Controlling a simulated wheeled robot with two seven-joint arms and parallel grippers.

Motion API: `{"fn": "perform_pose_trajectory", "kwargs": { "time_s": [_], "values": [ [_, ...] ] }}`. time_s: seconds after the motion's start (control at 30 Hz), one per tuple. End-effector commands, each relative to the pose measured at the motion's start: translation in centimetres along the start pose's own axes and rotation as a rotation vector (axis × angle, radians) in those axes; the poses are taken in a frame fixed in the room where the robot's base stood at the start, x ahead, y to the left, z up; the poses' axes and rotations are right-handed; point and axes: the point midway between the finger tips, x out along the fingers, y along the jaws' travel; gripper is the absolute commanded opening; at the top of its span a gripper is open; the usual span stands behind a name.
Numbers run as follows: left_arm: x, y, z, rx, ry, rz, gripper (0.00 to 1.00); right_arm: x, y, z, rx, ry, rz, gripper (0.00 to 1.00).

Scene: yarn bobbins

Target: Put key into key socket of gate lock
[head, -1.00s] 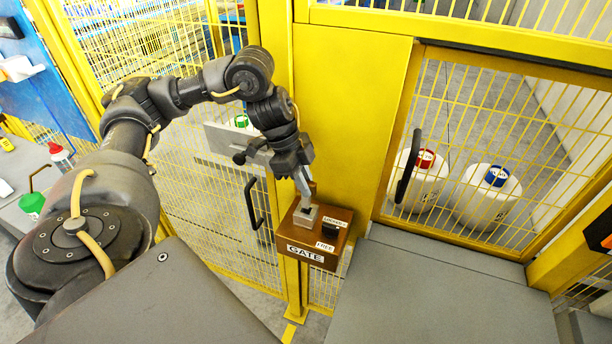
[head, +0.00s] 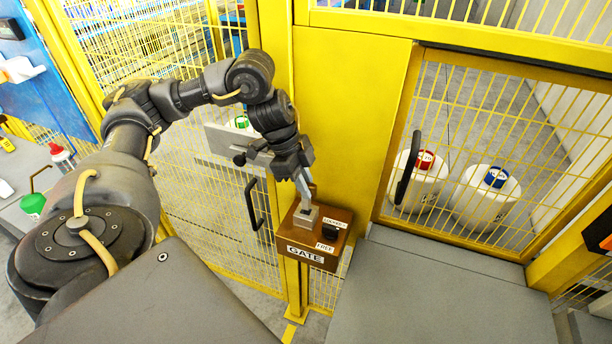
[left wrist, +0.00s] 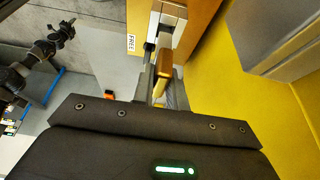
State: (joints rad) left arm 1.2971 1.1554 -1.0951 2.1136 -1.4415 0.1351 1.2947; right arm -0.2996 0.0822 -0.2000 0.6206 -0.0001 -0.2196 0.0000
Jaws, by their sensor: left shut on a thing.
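The gate lock is a brown box (head: 300,236) with a "GATE" label, standing by the yellow post. A pale grey socket block (head: 306,216) is on its top; it also shows in the left wrist view (left wrist: 173,14). My left gripper (head: 304,196) points down at this block, with its fingertips close above it. In the left wrist view the left gripper (left wrist: 164,88) is shut on the key, whose brown handle (left wrist: 166,68) shows between the fingers. The key's far end is hidden, so I cannot tell how deep it sits in the socket. My right gripper is not in view.
A black knob (head: 330,230) sits on the box beside the socket, near a "FREE" label (head: 325,247). The yellow post (head: 340,120) rises behind. A mesh gate with a black handle (head: 407,177) is at right. A grey surface (head: 440,295) lies clear at front right.

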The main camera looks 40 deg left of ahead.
Motion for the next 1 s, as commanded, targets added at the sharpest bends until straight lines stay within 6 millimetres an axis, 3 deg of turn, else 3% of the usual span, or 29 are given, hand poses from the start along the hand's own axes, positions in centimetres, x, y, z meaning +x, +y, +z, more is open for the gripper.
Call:
{"fn": "perform_pose_trajectory", "kwargs": {
  "time_s": [1.0],
  "values": [
    [0.00,-0.02,0.01,0.000,0.000,-0.001,0.00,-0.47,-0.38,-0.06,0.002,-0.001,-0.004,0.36]
  ]
}}
